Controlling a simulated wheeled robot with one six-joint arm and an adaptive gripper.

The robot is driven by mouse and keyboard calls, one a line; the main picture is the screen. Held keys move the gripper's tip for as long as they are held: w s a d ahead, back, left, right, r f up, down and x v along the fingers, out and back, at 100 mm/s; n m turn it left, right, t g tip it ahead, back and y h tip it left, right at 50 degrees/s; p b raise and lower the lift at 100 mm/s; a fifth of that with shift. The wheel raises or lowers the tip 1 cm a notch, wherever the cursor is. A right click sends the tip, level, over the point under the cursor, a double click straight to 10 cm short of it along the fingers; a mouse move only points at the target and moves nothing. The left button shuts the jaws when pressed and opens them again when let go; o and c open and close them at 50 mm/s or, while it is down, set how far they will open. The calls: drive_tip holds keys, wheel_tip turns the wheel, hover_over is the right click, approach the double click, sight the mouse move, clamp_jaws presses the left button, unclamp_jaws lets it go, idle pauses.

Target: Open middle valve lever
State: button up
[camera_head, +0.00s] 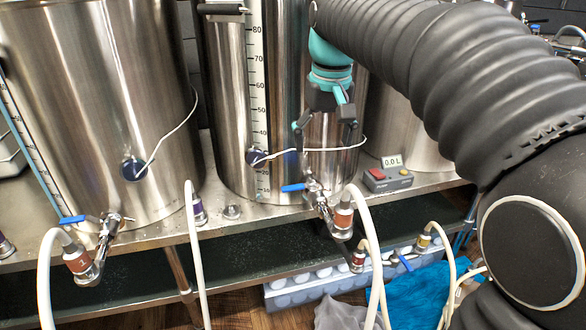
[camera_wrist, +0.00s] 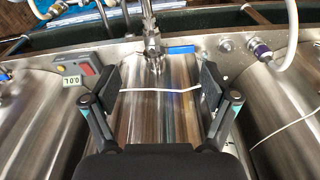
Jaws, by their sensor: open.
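The middle valve (camera_head: 313,193) sits low on the front of the middle steel kettle (camera_head: 228,110). Its blue lever (camera_head: 293,187) points left, sideways from the valve body. In the wrist view the same blue lever (camera_wrist: 180,50) points right, just beyond my fingertips. My gripper (camera_head: 325,130) hangs above the valve in front of the kettle. Its two fingers are spread wide and empty. In the wrist view the gripper (camera_wrist: 158,85) frames the kettle wall, and the lever lies ahead of the right finger, apart from it.
A control box (camera_head: 388,178) with a display reading 0.0 L stands right of the valve. A white hose (camera_head: 366,235) hangs from the valve fitting. A left valve with a blue lever (camera_head: 73,219) is on the left kettle. A thin white cable (camera_head: 320,149) crosses behind my gripper.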

drive_tip(key=g, duration=0.1)
hover_over(293, 186)
drive_tip(key=shift+n, duration=0.4)
wheel_tip(293, 186, down, 14)
drive_tip(key=b, duration=0.3)
drive_tip(key=shift+f, duration=0.1)
clamp_jaws()
drive_tip(key=shift+s, duration=0.1)
